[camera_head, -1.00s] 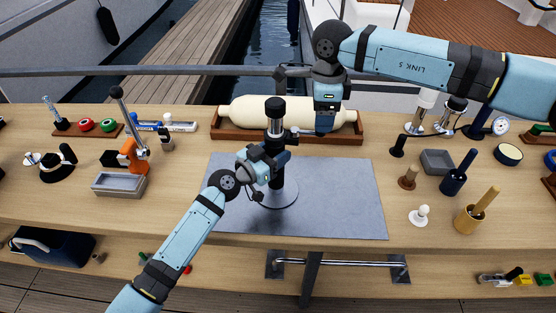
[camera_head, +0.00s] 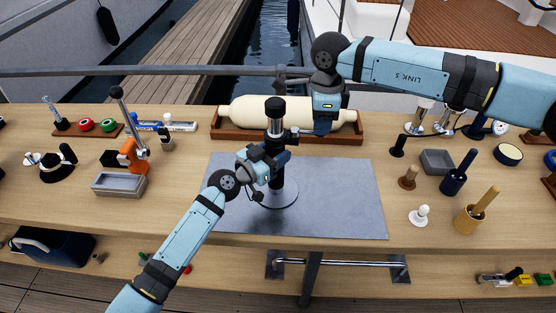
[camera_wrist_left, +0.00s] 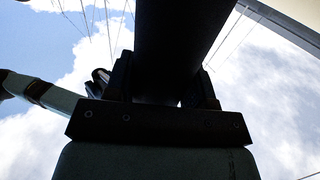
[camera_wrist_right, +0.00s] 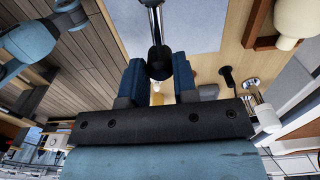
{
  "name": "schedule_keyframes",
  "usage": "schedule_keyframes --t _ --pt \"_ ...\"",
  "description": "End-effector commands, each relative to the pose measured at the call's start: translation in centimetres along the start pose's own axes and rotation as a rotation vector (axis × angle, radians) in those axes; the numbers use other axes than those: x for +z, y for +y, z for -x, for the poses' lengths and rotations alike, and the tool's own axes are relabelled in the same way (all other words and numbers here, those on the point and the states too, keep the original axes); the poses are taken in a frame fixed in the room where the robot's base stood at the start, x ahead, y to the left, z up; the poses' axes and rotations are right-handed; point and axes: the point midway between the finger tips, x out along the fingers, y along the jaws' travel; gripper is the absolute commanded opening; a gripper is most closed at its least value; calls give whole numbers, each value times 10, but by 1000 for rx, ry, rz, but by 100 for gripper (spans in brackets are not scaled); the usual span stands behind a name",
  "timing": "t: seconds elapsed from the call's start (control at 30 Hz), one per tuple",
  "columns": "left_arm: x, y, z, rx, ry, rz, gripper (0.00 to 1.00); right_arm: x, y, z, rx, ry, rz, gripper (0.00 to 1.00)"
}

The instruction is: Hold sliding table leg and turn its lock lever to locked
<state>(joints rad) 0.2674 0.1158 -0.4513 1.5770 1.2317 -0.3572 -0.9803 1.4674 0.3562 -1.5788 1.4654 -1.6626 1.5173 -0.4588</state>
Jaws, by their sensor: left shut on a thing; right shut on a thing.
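The sliding table leg (camera_head: 275,112) is a dark upright column on a round metal base (camera_head: 287,197), at the middle of the workbench. My left gripper (camera_head: 272,163) is shut around the column from the front left; in the left wrist view the dark column (camera_wrist_left: 180,45) fills the space between the fingers. The lock lever (camera_head: 293,134) sticks out to the right from the column's upper part. My right gripper (camera_head: 318,132) comes down from above right and is shut on the lever's end. The right wrist view shows a metal rod with a dark knob (camera_wrist_right: 159,62) between its fingers.
The leg stands on a grey mat (camera_head: 345,205) with bare room around it. A cream cylinder (camera_head: 240,112) lies in a wooden cradle just behind. An orange-based tool (camera_head: 132,155) and a grey tray (camera_head: 118,183) are left; a navy pot (camera_head: 453,182) and others are right.

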Motion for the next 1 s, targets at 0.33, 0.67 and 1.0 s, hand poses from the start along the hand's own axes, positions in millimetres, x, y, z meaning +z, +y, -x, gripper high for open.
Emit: schedule_keyframes --t 0.33,0.67,1.0 --pt "4 1 1 2 -7 2 21 2 6 0 0 -1 -49 19" --pt "5 1 1 2 -7 2 21 5 18 0 0 -1 -148 18" --pt "5 1 1 2 -7 2 21 6 19 0 0 -1 -160 18"
